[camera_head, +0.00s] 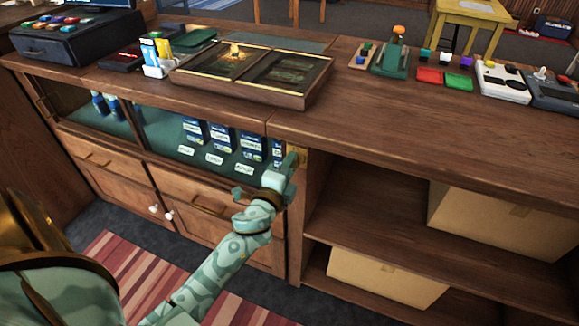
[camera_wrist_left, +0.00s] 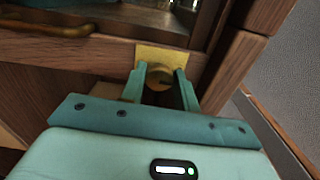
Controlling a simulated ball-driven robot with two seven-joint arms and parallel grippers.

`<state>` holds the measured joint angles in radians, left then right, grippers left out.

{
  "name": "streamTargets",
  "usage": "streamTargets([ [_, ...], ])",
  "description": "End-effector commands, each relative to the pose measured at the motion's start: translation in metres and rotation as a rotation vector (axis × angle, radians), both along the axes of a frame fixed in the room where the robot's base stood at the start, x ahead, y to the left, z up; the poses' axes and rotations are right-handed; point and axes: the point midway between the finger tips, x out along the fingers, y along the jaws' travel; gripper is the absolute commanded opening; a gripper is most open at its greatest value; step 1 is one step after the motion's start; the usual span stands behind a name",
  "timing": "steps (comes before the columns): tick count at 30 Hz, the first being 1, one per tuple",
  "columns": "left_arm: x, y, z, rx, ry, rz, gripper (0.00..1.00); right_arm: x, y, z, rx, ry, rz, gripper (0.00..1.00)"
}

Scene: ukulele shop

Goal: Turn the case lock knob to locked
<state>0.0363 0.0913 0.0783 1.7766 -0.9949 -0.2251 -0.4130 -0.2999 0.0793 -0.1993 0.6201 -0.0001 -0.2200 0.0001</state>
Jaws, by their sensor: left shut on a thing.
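The case lock knob (camera_wrist_left: 160,75) is a round brass knob on a square brass plate (camera_wrist_left: 162,54), on the wooden frame beside the glass display case (camera_head: 185,140). In the head view, part of the brass plate (camera_head: 302,155) shows at the right end of the case, just past my gripper. My left gripper (camera_wrist_left: 163,80) is shut on the knob, one finger on each side of it. In the head view my left gripper (camera_head: 290,163) reaches the plate and hides most of the knob. The knob's lock position cannot be told.
The wooden counter (camera_head: 400,130) runs above the case. Open shelves with cardboard boxes (camera_head: 500,225) stand right of the knob. Drawers with brass handles (camera_head: 208,206) lie below the glass. A striped rug (camera_head: 125,265) covers the floor in front.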

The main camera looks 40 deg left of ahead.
Motion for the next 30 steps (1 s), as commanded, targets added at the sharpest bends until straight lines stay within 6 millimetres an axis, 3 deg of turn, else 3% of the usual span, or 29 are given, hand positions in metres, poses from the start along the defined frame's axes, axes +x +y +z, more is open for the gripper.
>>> streamTargets([
  [20, -0.0003, 0.0001, -0.0016, -0.059, -0.011, 0.001, 0.08, -0.0005, 0.0003, -0.0004, 0.001, 0.001, 0.001, 0.0],
  [21, -0.0004, 0.0002, -0.0016, -0.059, -0.011, 0.001, 0.39, -0.0005, 0.0002, -0.0004, 0.001, 0.001, 0.001, 0.0],
  [22, -0.0003, 0.0001, -0.0016, -0.059, -0.011, 0.001, 0.47, -0.0005, 0.0002, -0.0004, 0.001, 0.001, 0.001, 0.0],
  [23, -0.0003, 0.0001, -0.0016, -0.059, -0.011, 0.001, 0.51, -0.0005, 0.0002, -0.0004, 0.001, 0.001, 0.001, 0.0],
  [30, -0.0001, 0.0, -0.0008, -0.058, -0.013, 0.0, 0.51, -0.0005, 0.0002, -0.0004, 0.001, 0.001, 0.001, 0.0],
])
